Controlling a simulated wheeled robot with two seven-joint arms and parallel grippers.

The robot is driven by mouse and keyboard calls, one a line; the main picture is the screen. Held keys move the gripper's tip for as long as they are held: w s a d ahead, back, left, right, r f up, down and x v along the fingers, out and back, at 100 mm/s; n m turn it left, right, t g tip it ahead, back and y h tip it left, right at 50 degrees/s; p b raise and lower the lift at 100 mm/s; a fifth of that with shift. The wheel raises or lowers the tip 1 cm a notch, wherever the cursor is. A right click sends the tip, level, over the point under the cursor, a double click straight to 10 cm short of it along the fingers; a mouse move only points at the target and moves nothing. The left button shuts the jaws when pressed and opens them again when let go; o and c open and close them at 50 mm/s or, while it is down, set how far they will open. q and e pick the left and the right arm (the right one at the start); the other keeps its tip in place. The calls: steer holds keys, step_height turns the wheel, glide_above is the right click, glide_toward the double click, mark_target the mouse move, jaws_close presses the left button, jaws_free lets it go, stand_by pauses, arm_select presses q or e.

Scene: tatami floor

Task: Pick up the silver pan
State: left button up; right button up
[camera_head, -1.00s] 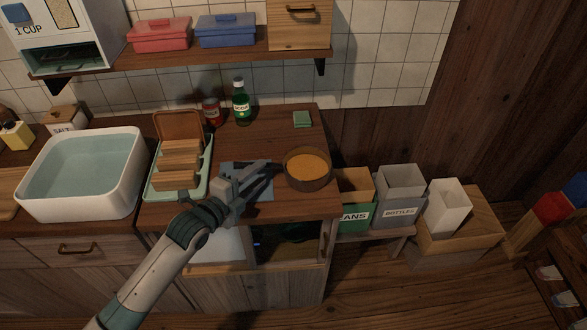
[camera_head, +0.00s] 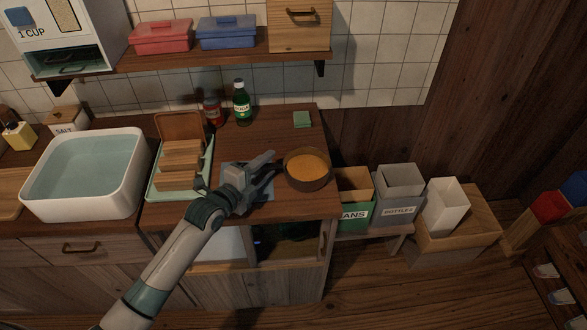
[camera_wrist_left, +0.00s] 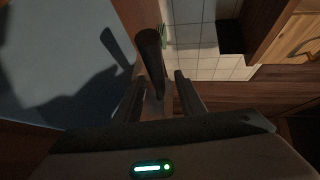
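A round pan (camera_head: 321,182) with orange-brown contents stands on the wooden counter near its right front corner. It looks dark brown here rather than clearly silver. My left gripper (camera_head: 272,166) is just left of the pan, low over a blue-grey mat. In the left wrist view, its two fingers (camera_wrist_left: 162,90) stand apart. A dark bar, seemingly the pan's handle (camera_wrist_left: 149,45), shows between and beyond them, with gaps beside it. I cannot tell whether either finger touches it. The pan's bowl is not clear in that view. My right gripper is not in view.
The blue-grey mat (camera_head: 233,168) lies under my gripper. A green tray (camera_head: 153,184) with brown blocks is to its left, beside a white basin (camera_head: 136,188). Bins (camera_head: 400,190) stand right, below the counter.

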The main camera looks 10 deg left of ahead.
arm_select(q)
steer(key=shift+w+f, duration=0.1)
steer(key=shift+w, duration=0.05)
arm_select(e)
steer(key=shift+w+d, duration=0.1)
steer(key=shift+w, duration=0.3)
arm_select(q)
jaws_close()
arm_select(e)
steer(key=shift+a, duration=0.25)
